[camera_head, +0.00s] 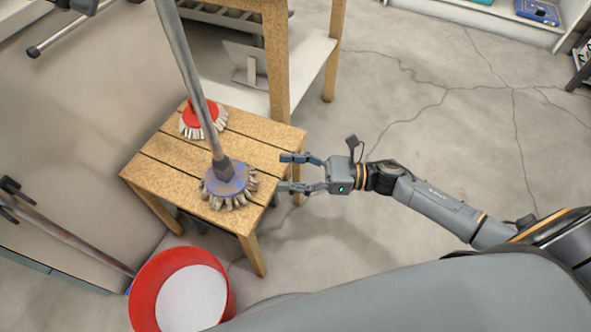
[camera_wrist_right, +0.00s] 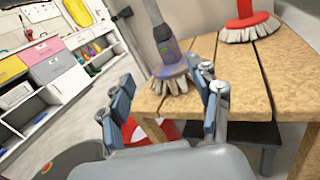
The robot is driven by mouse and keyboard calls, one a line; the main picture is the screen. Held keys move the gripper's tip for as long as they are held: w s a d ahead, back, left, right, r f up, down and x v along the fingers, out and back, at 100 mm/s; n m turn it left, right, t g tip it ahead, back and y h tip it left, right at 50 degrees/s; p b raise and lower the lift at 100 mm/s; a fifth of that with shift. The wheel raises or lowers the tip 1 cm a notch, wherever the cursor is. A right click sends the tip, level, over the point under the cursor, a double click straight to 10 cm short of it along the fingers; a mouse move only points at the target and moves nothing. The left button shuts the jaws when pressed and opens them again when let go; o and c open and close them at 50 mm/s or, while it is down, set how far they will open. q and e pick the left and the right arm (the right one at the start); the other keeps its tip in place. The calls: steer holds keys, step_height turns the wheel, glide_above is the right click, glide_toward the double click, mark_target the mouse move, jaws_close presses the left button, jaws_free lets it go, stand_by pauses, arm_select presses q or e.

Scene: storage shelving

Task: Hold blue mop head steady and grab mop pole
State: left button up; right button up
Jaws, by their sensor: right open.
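The blue mop head (camera_head: 229,181) with a grey bristle fringe rests on the front part of a small wooden stool (camera_head: 160,160). Its grey mop pole (camera_head: 187,70) rises from it and leans toward the upper left. In the right wrist view the blue mop head (camera_wrist_right: 170,70) is beyond the fingers. My right gripper (camera_head: 283,172) is open and empty, just right of the blue mop head, with its fingers pointing at it near the stool's right edge. It also shows in the right wrist view (camera_wrist_right: 165,105). My left gripper is not in view.
A red mop head (camera_head: 203,113) stands behind the blue one on the stool. A red bucket (camera_head: 146,284) with a white inside is on the floor at the front left. A wooden shelf post (camera_head: 276,60) rises behind the stool. The concrete floor on the right is clear.

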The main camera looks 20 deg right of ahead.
mark_target(231, 170)
steer(key=shift+n+h, duration=0.3)
steer(key=shift+n, duration=0.4)
steer(key=x, duration=0.4)
steer(key=f+x, duration=0.1)
steer(key=x, duration=0.7)
steer(key=shift+w+a+f, duration=0.1)
steer(key=shift+w+f, duration=0.15)
steer(key=shift+w, duration=0.25)
steer(key=shift+c, duration=0.2)
jaws_close()
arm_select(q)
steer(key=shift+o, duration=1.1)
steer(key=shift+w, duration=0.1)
